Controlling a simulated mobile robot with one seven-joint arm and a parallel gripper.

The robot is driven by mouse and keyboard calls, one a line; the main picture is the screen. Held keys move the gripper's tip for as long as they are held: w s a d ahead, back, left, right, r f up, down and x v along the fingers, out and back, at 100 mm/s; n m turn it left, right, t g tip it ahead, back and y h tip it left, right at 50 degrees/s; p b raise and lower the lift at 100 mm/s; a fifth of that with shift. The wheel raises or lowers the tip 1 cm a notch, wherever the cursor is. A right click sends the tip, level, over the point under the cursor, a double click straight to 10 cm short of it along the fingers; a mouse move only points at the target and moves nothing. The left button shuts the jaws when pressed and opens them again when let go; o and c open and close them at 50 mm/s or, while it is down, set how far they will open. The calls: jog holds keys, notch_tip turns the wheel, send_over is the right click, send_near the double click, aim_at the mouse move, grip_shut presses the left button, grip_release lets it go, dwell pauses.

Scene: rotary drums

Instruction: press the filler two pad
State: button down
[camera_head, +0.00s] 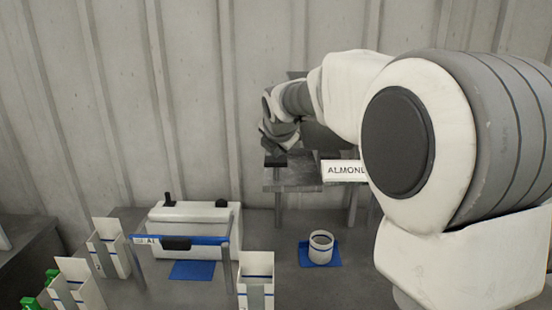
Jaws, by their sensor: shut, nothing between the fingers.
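My arm reaches in from the right, and my gripper (275,150) points down over a grey stand (307,182) at the middle of the picture. The gripper is shut and empty. A small dark piece shows just under it on the stand's left top. It may be the pad, but I cannot tell whether the fingers touch it. A white sign reading "ALMOND" (341,171) is on the stand's front right, partly hidden by my arm. No "filler two" label is readable.
A white cup (320,246) stands on a blue mat (331,260) below the stand. A white machine (194,228) with a blue bar is at left. White open boxes (108,249) stand around the front left. My arm hides the right side.

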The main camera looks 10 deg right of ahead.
aim_at(275, 161)
jog(key=shift+f+b, duration=0.7)
jog(key=shift+f, duration=0.6)
dwell(0.6)
jog(key=shift+r, duration=0.15)
jog(key=shift+r+p, duration=2)
jog(key=shift+r, duration=0.1)
notch_tip(275, 161, up, 5)
jog(key=p, duration=0.5)
